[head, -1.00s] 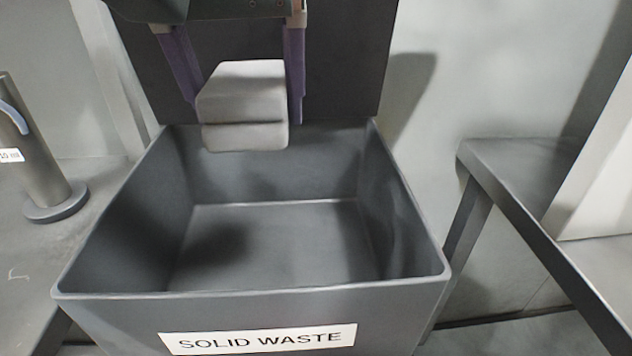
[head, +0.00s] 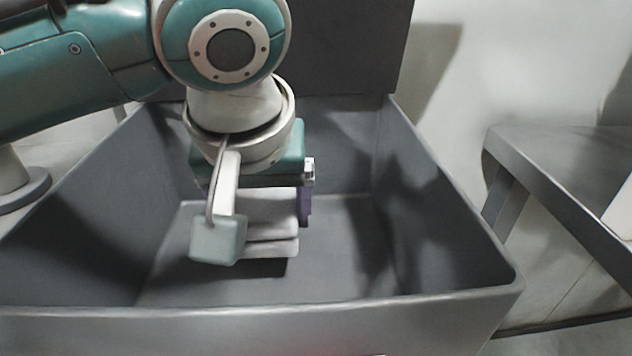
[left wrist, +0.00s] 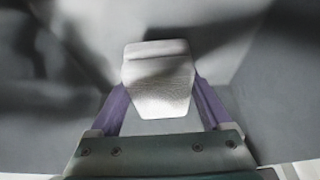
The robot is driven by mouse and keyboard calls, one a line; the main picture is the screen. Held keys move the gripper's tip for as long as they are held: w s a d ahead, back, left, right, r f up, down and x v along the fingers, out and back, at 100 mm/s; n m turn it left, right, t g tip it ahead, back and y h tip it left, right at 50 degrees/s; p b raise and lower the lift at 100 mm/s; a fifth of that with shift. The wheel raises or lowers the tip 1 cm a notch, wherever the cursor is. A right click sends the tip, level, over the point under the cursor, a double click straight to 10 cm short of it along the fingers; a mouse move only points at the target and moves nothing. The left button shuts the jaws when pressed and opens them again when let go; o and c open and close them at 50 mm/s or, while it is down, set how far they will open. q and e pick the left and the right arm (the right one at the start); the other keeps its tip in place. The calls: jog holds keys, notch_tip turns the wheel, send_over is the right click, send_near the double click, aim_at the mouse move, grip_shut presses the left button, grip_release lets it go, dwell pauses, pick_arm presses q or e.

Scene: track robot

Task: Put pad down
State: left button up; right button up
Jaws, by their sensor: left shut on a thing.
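The pad (head: 270,222) is a light grey, soft-looking folded block. In the head view it is inside the grey waste bin (head: 250,325), partly hidden by my left wrist. My left gripper (head: 262,205) reaches down into the bin and is shut on the pad; one purple finger shows at its right side. In the left wrist view the pad (left wrist: 158,85) sits between both purple fingers. A gap between the pad and the bin floor is hard to judge. My right gripper is not in view.
The bin's dark raised lid (head: 345,45) stands at the back. A grey table (head: 560,165) is at the right, and a round base (head: 22,192) stands on a surface at the left. The bin floor around the pad is bare.

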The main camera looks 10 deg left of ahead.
pick_arm(q)
notch_tip(320, 180, down, 4)
jog(key=shift+f+b, duration=0.1)
jog(key=shift+b, duration=0.6)
jog(key=shift+f, duration=0.2)
jog(key=o, duration=1)
jog(key=shift+a, duration=0.1)
jog(key=shift+r, duration=0.2)
jog(key=p+v, duration=0.4)
jog(key=v, duration=0.7)
jog(key=shift+s+r+p, duration=0.15)
jog(key=shift+r+p, duration=0.2)
jog(key=shift+r, duration=0.1)
